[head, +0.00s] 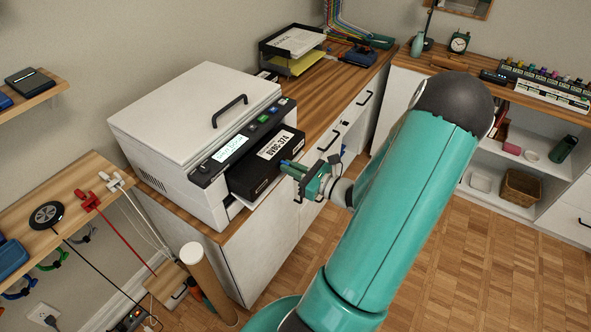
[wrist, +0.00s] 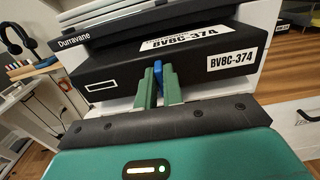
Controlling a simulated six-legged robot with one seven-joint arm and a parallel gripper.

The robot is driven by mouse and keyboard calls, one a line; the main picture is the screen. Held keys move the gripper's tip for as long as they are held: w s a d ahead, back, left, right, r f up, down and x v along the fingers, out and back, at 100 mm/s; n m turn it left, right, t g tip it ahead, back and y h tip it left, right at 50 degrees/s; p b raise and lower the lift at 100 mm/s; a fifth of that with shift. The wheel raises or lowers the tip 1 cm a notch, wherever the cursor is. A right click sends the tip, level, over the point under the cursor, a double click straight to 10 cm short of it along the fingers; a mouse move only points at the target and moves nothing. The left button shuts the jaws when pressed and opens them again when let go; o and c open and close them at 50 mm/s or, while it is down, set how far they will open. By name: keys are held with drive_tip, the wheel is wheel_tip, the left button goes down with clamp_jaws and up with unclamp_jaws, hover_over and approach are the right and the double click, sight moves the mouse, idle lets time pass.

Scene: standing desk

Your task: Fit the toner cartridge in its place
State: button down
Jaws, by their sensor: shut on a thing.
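The toner cartridge (head: 269,161) is a long black box with a white label reading BV8C-374. It sits level, partly inside the front slot of the white printer (head: 195,140), with its near end sticking out. In the wrist view the cartridge (wrist: 120,72) fills the space ahead of the fingers, below the printer's front edge. My gripper (head: 290,168) is at the protruding end of the cartridge. In the wrist view my gripper (wrist: 158,82) is shut on a small blue tab (wrist: 158,69) on the cartridge. The inside of the slot is hidden.
The printer stands on a wood-topped white cabinet (head: 325,92). A paper tray (head: 292,42) stands behind it. A cardboard tube (head: 200,275) leans near the cabinet's front left. A shelf unit (head: 510,170) is at the right. The wooden floor (head: 450,270) to the right is clear.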

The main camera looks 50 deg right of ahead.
sight(266, 156)
drive_tip(key=shift+w+a, duration=0.2)
drive_tip(key=shift+w, duration=2)
drive_tip(key=shift+w+a, duration=0.2)
drive_tip(key=shift+w, duration=1.95)
drive_tip(key=shift+w, duration=0.1)
drive_tip(key=c, duration=1.5)
unclamp_jaws()
drive_tip(key=shift+o, duration=0.2)
drive_tip(key=s+d, duration=0.1)
drive_tip(key=s, duration=1.3)
drive_tip(key=shift+w+d, duration=0.1)
